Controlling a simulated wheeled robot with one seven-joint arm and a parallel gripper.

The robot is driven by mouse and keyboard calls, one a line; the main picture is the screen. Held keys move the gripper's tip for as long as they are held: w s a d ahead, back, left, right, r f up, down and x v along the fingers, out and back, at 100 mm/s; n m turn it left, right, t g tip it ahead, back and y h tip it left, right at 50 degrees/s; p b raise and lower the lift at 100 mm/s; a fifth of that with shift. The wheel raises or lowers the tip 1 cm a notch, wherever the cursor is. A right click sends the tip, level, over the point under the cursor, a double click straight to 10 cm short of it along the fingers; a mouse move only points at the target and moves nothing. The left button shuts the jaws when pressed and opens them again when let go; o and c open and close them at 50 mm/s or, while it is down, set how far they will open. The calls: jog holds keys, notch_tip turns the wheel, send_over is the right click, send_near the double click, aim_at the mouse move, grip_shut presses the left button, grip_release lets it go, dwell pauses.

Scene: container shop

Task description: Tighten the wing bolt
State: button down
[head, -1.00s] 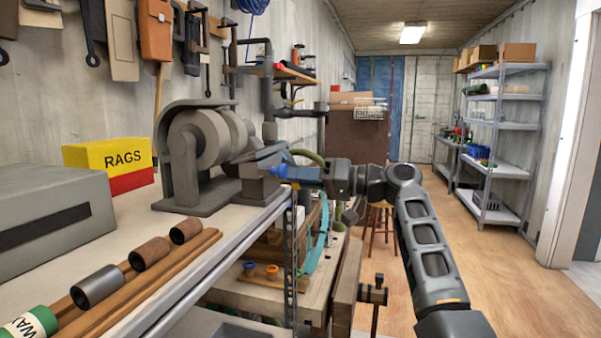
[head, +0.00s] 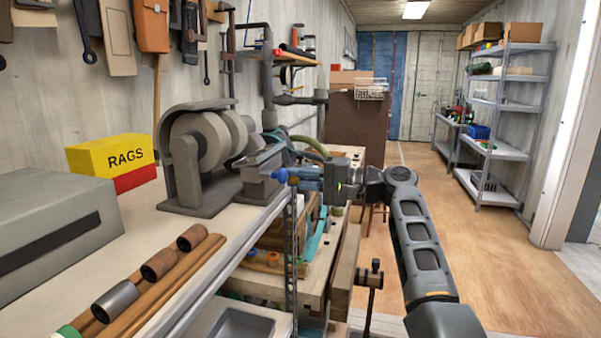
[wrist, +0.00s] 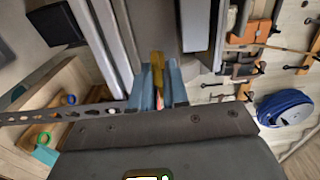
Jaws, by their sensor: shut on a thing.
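My gripper (wrist: 158,85) shows in the wrist view as two blue-grey fingers closed on a narrow yellow-brass piece (wrist: 157,62), which appears to be the wing bolt. A little red shows low between the fingers. In the head view my gripper (head: 300,174) reaches left to the end of the grey tool-rest block beside the bench grinder (head: 200,150). A small bright blue rounded part (head: 280,175) shows at the finger ends there. The bolt's shank and its seat are hidden, so I cannot tell how deep it sits.
The shelf (head: 215,235) carries a yellow rags box (head: 110,155), a grey case (head: 50,225), wooden rods and several short tubes. A perforated metal upright (head: 291,245) stands just below my gripper. A lower workbench is behind it. The floor at right (head: 470,240) is open.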

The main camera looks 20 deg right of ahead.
jog(key=shift+d+m, duration=0.1)
jog(key=shift+m, duration=0.2)
jog(key=c, duration=1.3)
grip_release()
jog(key=shift+b+v, duration=0.95)
jog(key=shift+v, duration=2.9)
jog(key=shift+f, duration=0.1)
